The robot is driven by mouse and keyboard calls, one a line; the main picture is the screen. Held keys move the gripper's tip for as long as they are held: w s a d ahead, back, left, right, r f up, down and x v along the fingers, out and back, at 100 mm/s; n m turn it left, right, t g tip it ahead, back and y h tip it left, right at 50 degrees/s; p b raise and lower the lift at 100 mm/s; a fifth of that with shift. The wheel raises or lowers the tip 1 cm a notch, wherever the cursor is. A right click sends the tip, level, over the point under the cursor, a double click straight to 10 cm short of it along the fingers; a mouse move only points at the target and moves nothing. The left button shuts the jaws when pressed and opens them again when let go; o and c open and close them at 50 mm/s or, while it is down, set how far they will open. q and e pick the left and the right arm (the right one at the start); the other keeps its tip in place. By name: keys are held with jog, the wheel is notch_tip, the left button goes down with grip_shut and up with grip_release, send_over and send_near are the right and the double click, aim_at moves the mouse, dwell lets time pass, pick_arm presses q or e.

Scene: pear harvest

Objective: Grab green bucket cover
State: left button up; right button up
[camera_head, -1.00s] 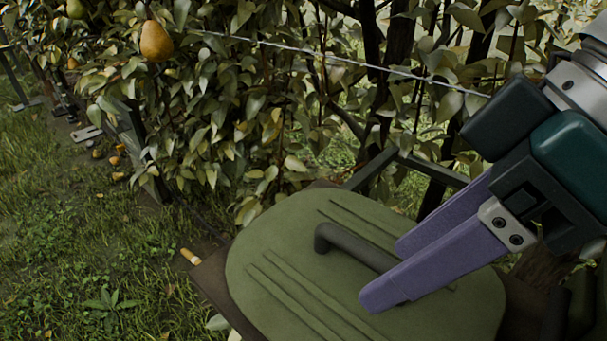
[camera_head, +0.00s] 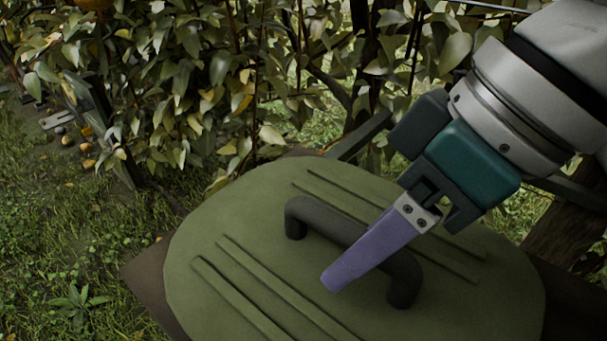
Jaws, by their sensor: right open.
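The green bucket cover (camera_head: 215,255) lies flat in the lower middle of the head view. It has raised ribs and a dark arched handle (camera_head: 325,220) across its middle. My right gripper (camera_head: 335,278) comes in from the upper right, with its purple near finger in front of the handle. The far finger is hidden, so I cannot tell whether the handle lies between the fingers. The gripper is open and the cover rests in place. My left gripper is not in view.
A brown board (camera_head: 150,285) shows under the cover's left edge. Leafy branches (camera_head: 180,90) stand behind it, with a dark green bar (camera_head: 358,136) near the cover's back edge. Fallen pears (camera_head: 85,147) lie on the grass at left, where the ground is open.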

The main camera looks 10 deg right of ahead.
jog(key=shift+w+a+f, duration=0.1)
jog(key=shift+f, duration=0.2)
jog(key=shift+r, duration=0.1)
grip_shut()
dwell(0.4)
